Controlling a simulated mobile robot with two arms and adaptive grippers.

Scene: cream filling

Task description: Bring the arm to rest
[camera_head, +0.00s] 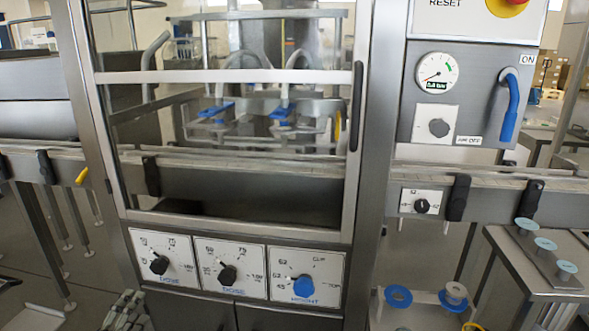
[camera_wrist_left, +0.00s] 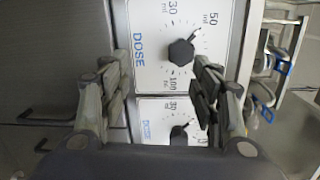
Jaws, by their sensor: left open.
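My left gripper (camera_head: 125,308) is low at the bottom left of the head view, in front of the machine and below its dial panels. In the left wrist view my left gripper (camera_wrist_left: 160,85) has its two fingers spread apart with nothing between them. Past the fingers in that view is a white dose panel with a black knob (camera_wrist_left: 181,52), and a second black knob (camera_wrist_left: 179,135) below it. The gripper appears apart from both knobs. My right gripper is in neither view.
The filling machine has a clear guard door (camera_head: 245,77) with a dark handle, and three dial panels below: two black knobs and a blue knob (camera_head: 304,287). At right are a gauge (camera_head: 437,73), a blue lever (camera_head: 511,108) and a side table (camera_head: 507,258) with several small lids.

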